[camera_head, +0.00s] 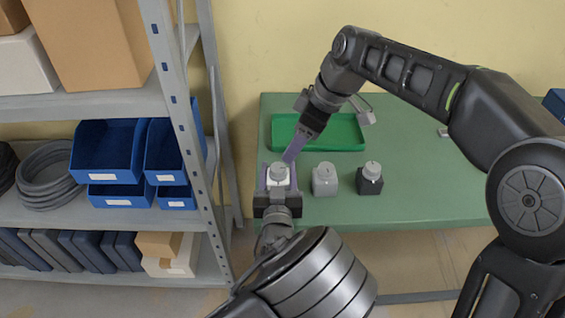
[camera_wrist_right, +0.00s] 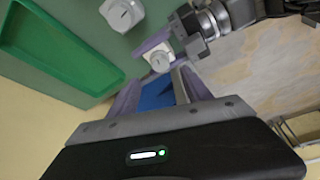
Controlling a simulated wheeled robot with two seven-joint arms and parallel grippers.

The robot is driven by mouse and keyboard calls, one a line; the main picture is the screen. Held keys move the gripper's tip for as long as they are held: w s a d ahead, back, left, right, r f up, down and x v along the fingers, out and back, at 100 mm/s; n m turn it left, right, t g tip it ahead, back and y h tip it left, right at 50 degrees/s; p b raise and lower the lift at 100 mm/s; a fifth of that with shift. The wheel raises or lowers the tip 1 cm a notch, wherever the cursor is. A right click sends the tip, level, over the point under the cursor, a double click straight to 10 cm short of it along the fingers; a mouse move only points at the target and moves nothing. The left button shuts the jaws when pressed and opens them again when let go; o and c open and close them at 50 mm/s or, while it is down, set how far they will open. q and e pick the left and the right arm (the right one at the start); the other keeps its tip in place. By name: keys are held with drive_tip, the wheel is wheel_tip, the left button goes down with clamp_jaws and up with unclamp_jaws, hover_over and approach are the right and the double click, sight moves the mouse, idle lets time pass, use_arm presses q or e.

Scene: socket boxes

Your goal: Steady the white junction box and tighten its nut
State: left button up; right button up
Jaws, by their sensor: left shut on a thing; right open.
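The white junction box (camera_head: 278,182) stands at the left end of the green table, with a grey round nut (camera_head: 278,171) on top. My left gripper (camera_head: 278,188) is shut on the box, its purple fingers along the box's two sides. My right gripper (camera_head: 290,156) reaches down from the upper right, its fingertips close behind and above the box. In the right wrist view the right gripper (camera_wrist_right: 157,88) is open with nothing between its fingers, and the white box with its nut (camera_wrist_right: 160,61) lies just beyond them. Whether the fingers touch the nut cannot be told.
A grey box (camera_head: 324,181) and a dark box (camera_head: 370,180) with similar nuts stand to the right. A green tray (camera_head: 340,134) lies behind. A metal shelf (camera_head: 120,103) with blue bins (camera_head: 104,148) stands left of the table (camera_head: 430,190). The table's right part is largely clear.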

sight(280, 168)
drive_tip(key=x, duration=0.9)
drive_tip(key=shift+r, duration=0.1)
clamp_jaws()
